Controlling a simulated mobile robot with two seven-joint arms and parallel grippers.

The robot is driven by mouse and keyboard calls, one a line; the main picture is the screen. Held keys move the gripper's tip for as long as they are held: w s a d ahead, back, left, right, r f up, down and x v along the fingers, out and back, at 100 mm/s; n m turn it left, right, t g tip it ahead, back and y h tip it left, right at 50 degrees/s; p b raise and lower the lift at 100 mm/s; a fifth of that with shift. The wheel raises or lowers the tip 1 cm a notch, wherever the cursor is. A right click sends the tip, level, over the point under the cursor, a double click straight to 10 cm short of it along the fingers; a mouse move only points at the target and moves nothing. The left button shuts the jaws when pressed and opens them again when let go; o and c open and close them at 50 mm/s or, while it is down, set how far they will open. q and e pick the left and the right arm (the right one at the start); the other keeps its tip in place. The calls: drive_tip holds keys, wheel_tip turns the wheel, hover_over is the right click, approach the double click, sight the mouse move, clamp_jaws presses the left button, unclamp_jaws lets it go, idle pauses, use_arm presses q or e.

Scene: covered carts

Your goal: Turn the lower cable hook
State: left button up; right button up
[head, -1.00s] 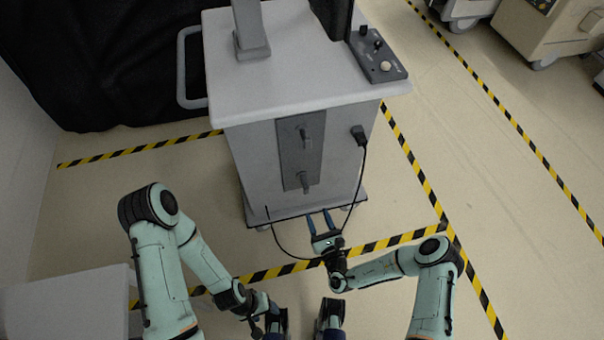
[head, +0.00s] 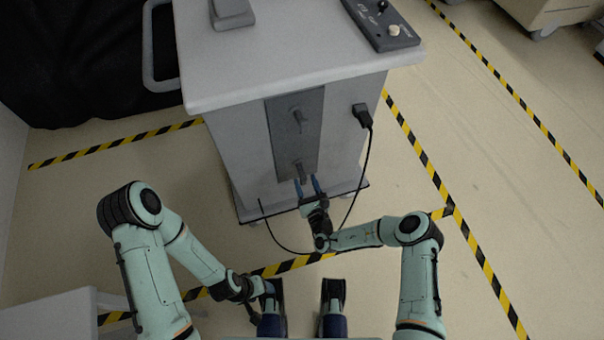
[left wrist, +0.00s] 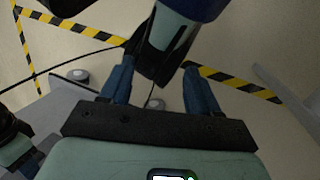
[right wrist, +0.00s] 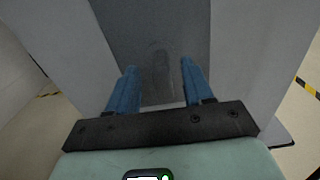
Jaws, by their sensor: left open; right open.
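The lower cable hook (head: 299,170) sticks out near the bottom of a dark grey plate (head: 284,135) on the front of the grey cart. The upper hook (head: 298,116) is above it on the same plate. My right gripper (head: 308,186) is open just in front of and below the lower hook. In the right wrist view, the grey hook (right wrist: 161,75) shows dimly ahead, between the open blue fingers (right wrist: 156,82); I cannot tell whether they touch it. My left gripper (left wrist: 160,78) is open and empty, low near my base.
The cart (head: 240,150) has a control box (head: 385,20) on top. A black plug (head: 362,112) sits on its front, and its cable (head: 357,195) hangs to the floor near my right arm. Yellow-black tape (head: 420,150) marks the floor. A light block (head: 50,315) stands at lower left.

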sight(301, 173)
use_arm(q)
drive_tip(key=shift+w+a+f+t+b, duration=0.15)
drive_tip(key=shift+w+a+f+b, duration=0.1)
drive_tip(key=shift+w+f, duration=0.25)
drive_tip(key=shift+w+a+f+t+b, duration=0.15)
drive_tip(key=shift+w+a+f+b, duration=0.15)
drive_tip(key=shift+w, duration=0.25)
use_arm(e)
drive_tip(key=shift+x, duration=2.3)
drive_tip(key=shift+c, duration=0.3)
drive_tip(key=shift+s, duration=0.1)
clamp_jaws()
